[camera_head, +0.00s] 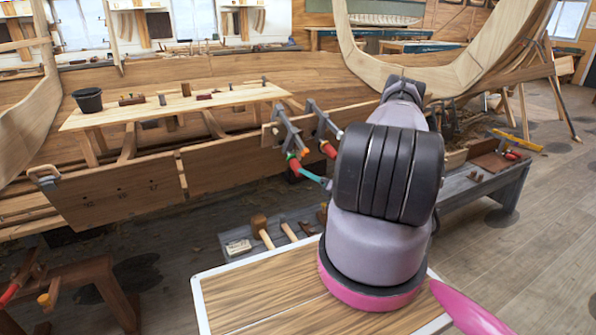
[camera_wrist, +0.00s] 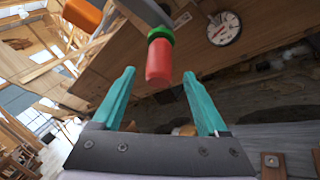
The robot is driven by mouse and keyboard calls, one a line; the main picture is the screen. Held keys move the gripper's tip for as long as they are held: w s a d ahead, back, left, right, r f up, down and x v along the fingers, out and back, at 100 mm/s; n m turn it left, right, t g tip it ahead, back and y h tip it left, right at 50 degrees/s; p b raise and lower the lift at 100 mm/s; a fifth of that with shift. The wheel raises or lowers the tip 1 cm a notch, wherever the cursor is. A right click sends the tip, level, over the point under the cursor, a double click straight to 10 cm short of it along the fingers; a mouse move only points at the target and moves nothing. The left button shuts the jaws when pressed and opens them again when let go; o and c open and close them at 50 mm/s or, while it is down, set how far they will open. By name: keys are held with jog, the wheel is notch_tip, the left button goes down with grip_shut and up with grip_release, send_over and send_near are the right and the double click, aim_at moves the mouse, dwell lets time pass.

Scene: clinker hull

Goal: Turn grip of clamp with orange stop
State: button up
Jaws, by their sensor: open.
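Two clamps sit on the hull's upper plank in the head view. The left clamp (camera_head: 288,132) has a red grip (camera_head: 293,166) with a green collar and an orange stop (camera_head: 304,152) beside it. The right clamp (camera_head: 322,122) also has a red grip (camera_head: 328,150). In the wrist view the red grip (camera_wrist: 158,64) hangs below its green collar (camera_wrist: 160,34), with an orange piece (camera_wrist: 83,14) at upper left. My gripper (camera_wrist: 158,74) is open, its teal fingers either side of the grip's end. I see no contact. In the head view my arm hides most of the gripper.
A plank bench (camera_head: 180,103) with a black bucket (camera_head: 88,100) and small tools stands inside the hull. Mallets (camera_head: 262,231) lie on a low shelf below the clamps. A grey bench (camera_head: 485,185) stands at right. A round white dial (camera_wrist: 224,29) is in the wrist view.

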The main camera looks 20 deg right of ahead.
jog(key=shift+v, duration=1.3)
dwell(0.4)
